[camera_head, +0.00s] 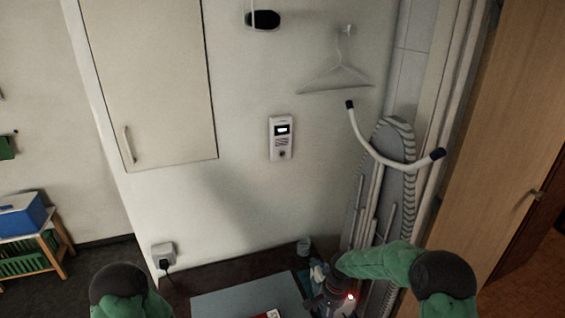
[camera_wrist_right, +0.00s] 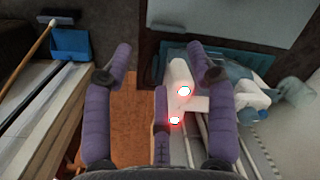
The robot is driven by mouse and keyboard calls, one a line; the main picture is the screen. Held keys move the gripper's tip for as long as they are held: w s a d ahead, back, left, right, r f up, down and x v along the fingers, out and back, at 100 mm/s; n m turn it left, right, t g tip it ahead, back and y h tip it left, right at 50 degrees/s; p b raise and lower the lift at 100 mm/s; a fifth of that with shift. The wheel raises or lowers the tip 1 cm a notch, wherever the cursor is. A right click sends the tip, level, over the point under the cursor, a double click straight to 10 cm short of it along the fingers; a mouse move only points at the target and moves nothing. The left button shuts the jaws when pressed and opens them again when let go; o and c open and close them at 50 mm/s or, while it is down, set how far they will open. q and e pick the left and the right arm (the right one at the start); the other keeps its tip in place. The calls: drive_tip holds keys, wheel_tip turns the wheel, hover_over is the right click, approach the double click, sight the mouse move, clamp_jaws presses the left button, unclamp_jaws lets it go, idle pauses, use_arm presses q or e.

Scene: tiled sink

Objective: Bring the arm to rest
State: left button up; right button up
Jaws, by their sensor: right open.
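My right arm, with green links, comes in at the lower right of the head view. Its dark gripper (camera_head: 330,298) is low in that view, over the right end of the table and in front of the ironing board. In the right wrist view the purple fingers of this gripper (camera_wrist_right: 160,55) are spread apart. A white object with glowing red-ringed spots (camera_wrist_right: 180,88) shows near the right finger; I cannot tell whether it touches the finger. My left arm shows only as a green and black link at the lower left of the head view; its gripper is out of view.
A table with a grey mat (camera_head: 245,303) stands below the wall. The ironing board (camera_head: 392,170), a hanger (camera_head: 337,78) and a wooden door (camera_head: 510,110) are at the right.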

drive_tip(key=s+a+f+n+y+b, duration=0.2)
drive_tip(key=s+a+f+b, duration=0.1)
drive_tip(key=s+f, duration=0.85)
drive_tip(key=s+f+b, duration=0.1)
drive_tip(key=s+f, duration=0.3)
drive_tip(key=s, duration=0.3)
drive_tip(key=s+a+f+n+b, duration=0.1)
drive_tip(key=s+f, duration=0.3)
drive_tip(key=s, duration=0.4)
drive_tip(key=shift+n+t+b, duration=0.3)
drive_tip(key=shift+b, duration=0.2)
